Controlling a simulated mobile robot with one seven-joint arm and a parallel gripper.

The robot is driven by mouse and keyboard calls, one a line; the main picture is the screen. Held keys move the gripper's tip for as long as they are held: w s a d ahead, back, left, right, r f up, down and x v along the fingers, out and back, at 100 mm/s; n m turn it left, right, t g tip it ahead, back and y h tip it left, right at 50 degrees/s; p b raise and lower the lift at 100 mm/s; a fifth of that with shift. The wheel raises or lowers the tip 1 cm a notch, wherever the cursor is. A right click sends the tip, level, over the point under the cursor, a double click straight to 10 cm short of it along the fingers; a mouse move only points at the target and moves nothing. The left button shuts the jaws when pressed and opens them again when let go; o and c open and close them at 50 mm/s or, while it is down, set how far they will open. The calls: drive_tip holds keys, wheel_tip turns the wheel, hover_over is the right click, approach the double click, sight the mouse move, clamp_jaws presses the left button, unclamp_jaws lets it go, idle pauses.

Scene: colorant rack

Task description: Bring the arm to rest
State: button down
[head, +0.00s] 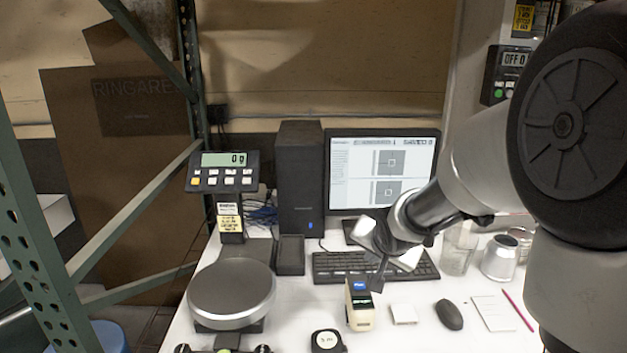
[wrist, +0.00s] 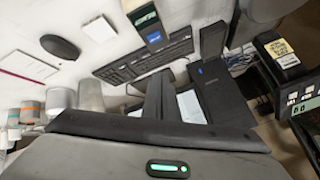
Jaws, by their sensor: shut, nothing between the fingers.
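My gripper (head: 379,283) is in the middle of the head view, at the end of my arm, which reaches in from the right. I cannot tell the exact gap to the device. The dark fingers are together with nothing between them. In the wrist view the dark fingers (wrist: 158,97) show in front of the keyboard and computer tower.
A scale with a round pan (head: 231,293) and a display reading 0 stands left. A computer tower (head: 299,178), monitor (head: 352,165) and keyboard (head: 335,266) are behind. A mouse (head: 449,314), notepad (head: 493,312), glass jar (head: 457,252) and metal cup (head: 499,258) are right. A green metal post (head: 38,255) borders the left.

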drive_tip(key=s+r+n+g, duration=0.1)
drive_tip(key=s+r+n, duration=0.2)
drive_tip(key=s, duration=1.1)
drive_tip(key=s+a+r+n+g, duration=0.1)
drive_tip(key=s+r, duration=0.5)
drive_tip(key=s, duration=0.9)
drive_tip(key=n+g, duration=0.1)
drive_tip(key=n, duration=0.1)
drive_tip(key=shift+r+n, duration=0.2)
drive_tip(key=shift+n, duration=0.1)
drive_tip(key=shift+w+a, duration=0.1)
